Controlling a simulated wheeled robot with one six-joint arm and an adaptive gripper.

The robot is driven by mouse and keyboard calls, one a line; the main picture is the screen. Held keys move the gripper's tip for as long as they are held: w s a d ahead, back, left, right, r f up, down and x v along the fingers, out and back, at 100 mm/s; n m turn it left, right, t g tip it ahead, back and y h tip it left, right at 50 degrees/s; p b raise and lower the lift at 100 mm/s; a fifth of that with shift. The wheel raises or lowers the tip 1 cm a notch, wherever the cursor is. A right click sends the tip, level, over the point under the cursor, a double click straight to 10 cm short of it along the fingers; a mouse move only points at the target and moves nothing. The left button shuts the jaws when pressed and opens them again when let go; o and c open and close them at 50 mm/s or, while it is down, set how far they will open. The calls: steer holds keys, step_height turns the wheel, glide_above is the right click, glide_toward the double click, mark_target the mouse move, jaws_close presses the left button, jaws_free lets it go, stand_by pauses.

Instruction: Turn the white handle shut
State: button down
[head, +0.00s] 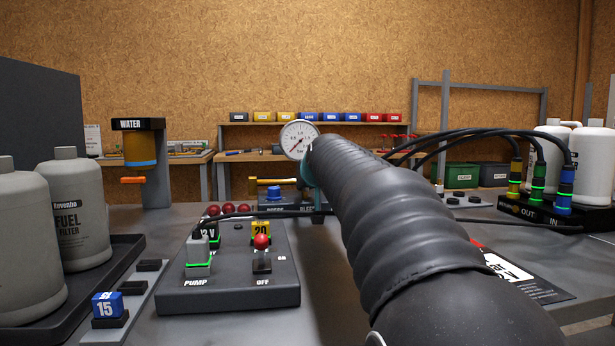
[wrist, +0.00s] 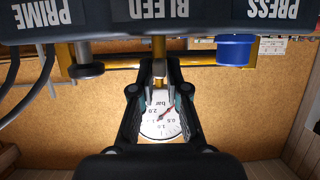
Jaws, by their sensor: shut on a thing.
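In the wrist view, which shows the labels upside down, my gripper (wrist: 159,94) is closed around the small pale handle (wrist: 158,69) under the BLEED label. The handle sits at the yellow pipe, and only a short part of it shows between the fingers. In the head view my arm hides the handle and my fingertips. A round white pressure gauge (head: 299,139) stands behind the gripper; it also shows between my fingers in the wrist view (wrist: 161,122).
A blue knob (wrist: 236,50) is under PRESS and a grey knob (wrist: 87,66) under PRIME, on either side of my gripper. A pump switch box (head: 228,290) is in front on the bench. Grey bottles (head: 80,215) stand left; black hoses (head: 480,136) run right.

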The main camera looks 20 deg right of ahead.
steer(key=shift+f+m+h+p, duration=0.1)
steer(key=shift+m+h+p, duration=0.2)
steer(key=shift+h+p, duration=0.15)
steer(key=c, duration=1.2)
jaws_free()
steer(key=v, duration=1.2)
steer(key=shift+r, duration=0.2)
